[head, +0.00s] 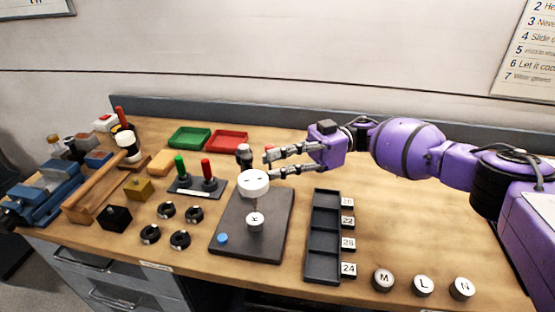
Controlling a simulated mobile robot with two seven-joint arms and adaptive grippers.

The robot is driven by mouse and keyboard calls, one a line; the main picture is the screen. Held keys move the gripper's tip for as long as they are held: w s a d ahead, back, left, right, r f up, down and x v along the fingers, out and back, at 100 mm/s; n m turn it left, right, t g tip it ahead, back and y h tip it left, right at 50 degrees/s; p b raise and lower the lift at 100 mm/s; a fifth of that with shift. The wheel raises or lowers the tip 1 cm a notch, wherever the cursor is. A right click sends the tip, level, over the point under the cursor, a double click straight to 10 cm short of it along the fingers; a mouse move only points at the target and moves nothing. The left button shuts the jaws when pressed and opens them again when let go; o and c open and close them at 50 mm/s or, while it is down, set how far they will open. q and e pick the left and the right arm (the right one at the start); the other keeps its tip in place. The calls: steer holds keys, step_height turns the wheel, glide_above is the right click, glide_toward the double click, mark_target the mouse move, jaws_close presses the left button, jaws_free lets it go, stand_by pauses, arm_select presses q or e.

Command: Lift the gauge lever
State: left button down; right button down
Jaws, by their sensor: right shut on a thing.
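The gauge has a white round dial (254,181) on a stand over a dark base plate (228,229). A dark post with a grey top (244,154) rises just behind the dial. A white round piece marked K (255,222) sits on the plate under the gauge's stem. My right gripper (269,164) reaches in from the right, behind the dial. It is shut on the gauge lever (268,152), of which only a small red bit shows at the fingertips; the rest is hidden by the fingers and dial. My left gripper is out of view.
A dark compartment tray (322,268) with number labels stands right of the plate, with pieces marked M (383,280), L (423,285) and N (462,288). Left are black rings (180,240), a red-and-green-handled stand (198,188) and a blue vise (45,190). Green and red trays (227,141) lie behind.

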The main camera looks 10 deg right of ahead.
steer(key=shift+w+r, duration=0.15)
steer(key=c, duration=2.1)
jaws_free()
steer(key=o, duration=0.3)
steer(key=shift+w+a, duration=0.15)
steer(key=shift+a, duration=0.05)
steer(key=shift+o, duration=0.2)
steer(key=shift+d, duration=0.15)
steer(key=v, duration=0.7)
steer(key=shift+d, duration=0.1)
